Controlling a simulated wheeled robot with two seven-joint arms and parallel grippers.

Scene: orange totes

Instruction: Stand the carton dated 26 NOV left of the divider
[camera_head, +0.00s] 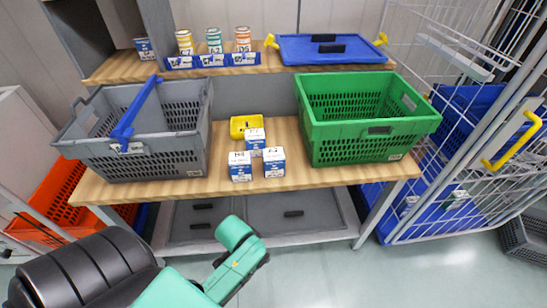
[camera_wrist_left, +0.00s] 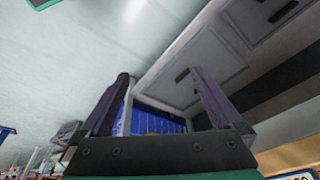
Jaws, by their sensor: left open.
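Three small white-and-blue cartons stand close together on the wooden table: a left one (camera_head: 240,166), a right one (camera_head: 274,162) and a rear one (camera_head: 255,141). Their printing is too small for me to read a date. A similar carton (camera_head: 145,49) stands on the upper shelf at the left. A grey crate (camera_head: 185,160) on the table's left has a blue bar (camera_head: 137,108) across it, which may be the divider. My left gripper (camera_wrist_left: 160,74) shows in the left wrist view, open, with nothing between its fingers. My right gripper is not in view.
A green crate (camera_head: 375,130) stands at the table's right, and a yellow bin (camera_head: 245,124) behind the cartons. A wire cage (camera_head: 455,190) stands at the right.

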